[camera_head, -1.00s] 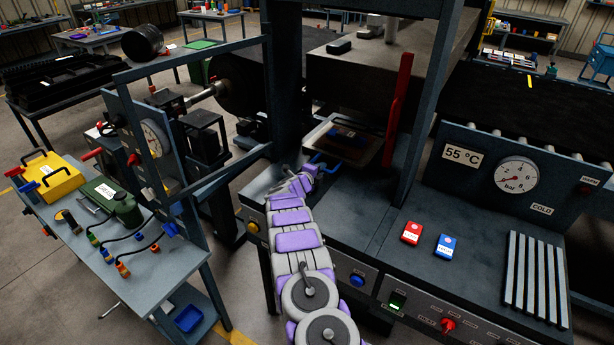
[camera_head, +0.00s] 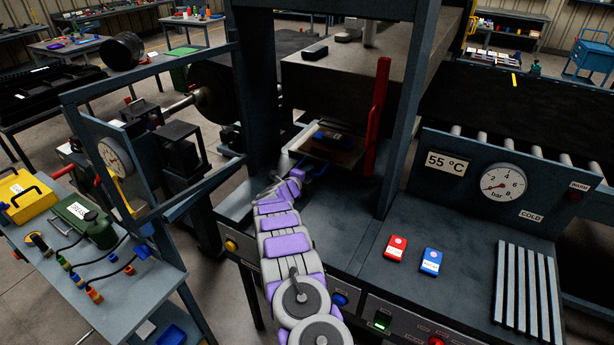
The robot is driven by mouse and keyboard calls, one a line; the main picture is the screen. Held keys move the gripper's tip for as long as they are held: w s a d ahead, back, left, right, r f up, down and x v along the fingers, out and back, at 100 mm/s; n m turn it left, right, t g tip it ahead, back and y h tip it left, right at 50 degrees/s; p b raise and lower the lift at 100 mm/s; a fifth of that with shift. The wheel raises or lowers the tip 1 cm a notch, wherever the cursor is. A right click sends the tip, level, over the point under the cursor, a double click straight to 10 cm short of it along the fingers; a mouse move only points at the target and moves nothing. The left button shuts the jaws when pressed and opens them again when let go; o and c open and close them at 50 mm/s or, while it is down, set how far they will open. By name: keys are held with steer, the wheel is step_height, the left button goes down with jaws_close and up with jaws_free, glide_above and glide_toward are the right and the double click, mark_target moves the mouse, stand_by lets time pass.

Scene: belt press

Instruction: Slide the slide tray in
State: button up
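A red upright bar (camera_head: 377,115) stands right of the tray, beside the blue-grey press post (camera_head: 405,110). Red (camera_head: 396,248) and blue (camera_head: 431,261) boxes lie on the bench at the right. A tool table (camera_head: 110,275) and a frame with a gauge (camera_head: 115,156) stand at the left.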

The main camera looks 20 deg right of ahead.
steer(key=p+v, duration=0.1)
steer(key=v, duration=1.6)
steer(key=shift+a, duration=0.35)
steer(key=shift+d, duration=0.1)
